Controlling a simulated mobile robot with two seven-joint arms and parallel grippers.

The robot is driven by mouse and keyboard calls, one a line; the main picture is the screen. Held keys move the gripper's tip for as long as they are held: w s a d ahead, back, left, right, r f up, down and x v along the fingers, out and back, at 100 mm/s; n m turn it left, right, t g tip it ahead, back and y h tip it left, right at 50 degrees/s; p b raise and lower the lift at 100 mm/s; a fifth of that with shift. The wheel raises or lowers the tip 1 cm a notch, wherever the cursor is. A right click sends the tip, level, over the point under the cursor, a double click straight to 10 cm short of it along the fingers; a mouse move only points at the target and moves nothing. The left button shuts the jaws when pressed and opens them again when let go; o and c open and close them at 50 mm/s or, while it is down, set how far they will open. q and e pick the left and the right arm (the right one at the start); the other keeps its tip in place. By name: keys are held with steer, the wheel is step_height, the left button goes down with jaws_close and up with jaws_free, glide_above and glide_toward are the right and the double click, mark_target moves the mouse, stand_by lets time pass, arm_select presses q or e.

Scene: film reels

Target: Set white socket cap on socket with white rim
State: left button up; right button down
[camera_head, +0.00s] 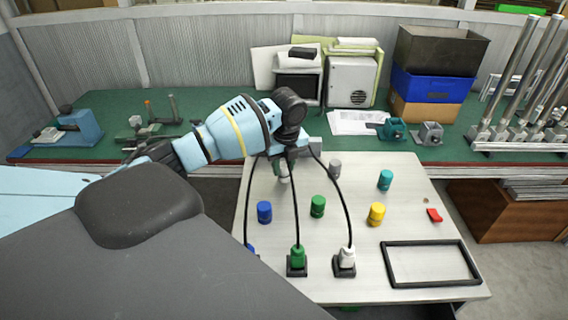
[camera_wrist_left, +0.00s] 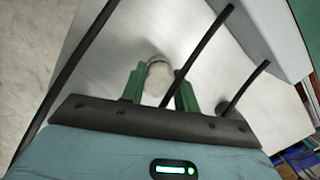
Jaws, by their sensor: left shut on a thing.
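A white cap (camera_wrist_left: 157,84) sits between the green fingers of my left gripper (camera_wrist_left: 160,92) in the left wrist view. In the head view my left gripper (camera_head: 284,168) is over the far left part of the light table, shut on the white cap (camera_head: 284,178). I cannot tell whether the cap touches the tabletop. A socket with a white top (camera_head: 346,257) stands in a black base at the near edge, to the right of and nearer than my gripper, apart from it. A black cable runs up from it. My right gripper is not in view.
A green socket (camera_head: 297,257) and a blue socket (camera_head: 251,249), both cabled, stand left of the white one. Blue (camera_head: 264,212), green (camera_head: 317,206), yellow (camera_head: 376,214), teal (camera_head: 385,180) and grey (camera_head: 335,168) caps stand around. A black frame (camera_head: 432,284) lies right.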

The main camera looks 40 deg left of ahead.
mark_target(286, 167)
arm_select(q)
steer(key=o, duration=0.7)
steer(key=shift+c, duration=0.2)
step_height(286, 167, up, 11)
steer(key=d, duration=0.1)
steer(key=shift+s+d, duration=0.15)
steer(key=shift+s, duration=0.1)
stand_by(0.5)
steer(key=shift+f, duration=0.1)
stand_by(0.6)
